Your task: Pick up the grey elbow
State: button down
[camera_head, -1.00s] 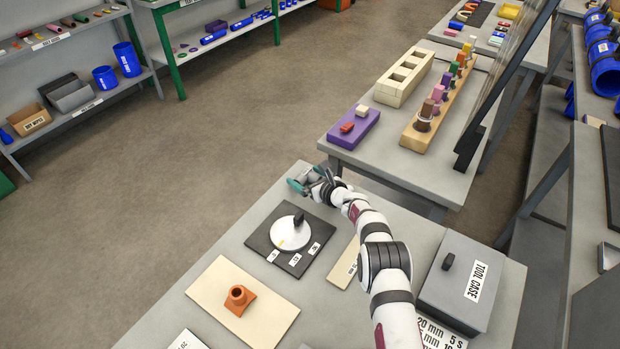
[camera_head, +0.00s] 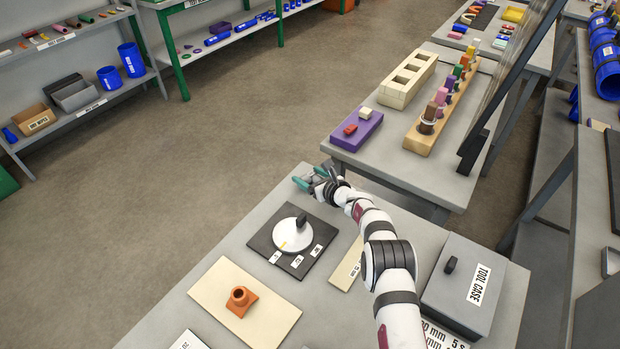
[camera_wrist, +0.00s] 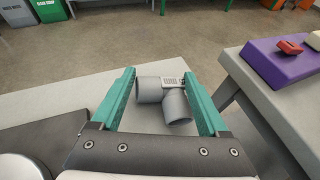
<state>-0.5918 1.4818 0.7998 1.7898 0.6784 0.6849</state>
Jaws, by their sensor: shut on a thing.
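The grey elbow (camera_wrist: 176,107) shows in the wrist view as a short bent pipe fitting with round open ends and a small label on top. It sits between the two green fingers of my gripper (camera_wrist: 160,76), which is shut on it. In the head view my gripper (camera_head: 309,179) is at the far corner of the near table, beyond the dark dial board. The elbow is hard to make out there. I cannot tell whether it touches the table top.
The near grey table (camera_head: 215,250) holds a dial board (camera_head: 265,239), an orange fitting (camera_head: 240,300) on a cream board and a grey tool case (camera_head: 463,285). A second table with a purple block (camera_head: 355,130) stands across a gap. Open floor lies left.

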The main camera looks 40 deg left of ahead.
aim_at(309, 177)
notch_tip(309, 177, up, 3)
jog(key=shift+r, duration=0.1)
jog(key=w+d+r, duration=0.2)
jog(key=d+r, duration=0.4)
jog(key=d, duration=0.5)
jog(key=shift+w+d+r, duration=0.2)
jog(key=shift+w+r, duration=0.05)
jog(key=shift+r, duration=0.15)
jog(key=shift+c, duration=1.6)
grip_release()
jog(key=v, duration=1.5)
jog(key=o, duration=0.3)
jog(key=shift+s+d+r, duration=0.1)
jog(key=shift+s+d, duration=0.05)
jog(key=shift+d, duration=0.15)
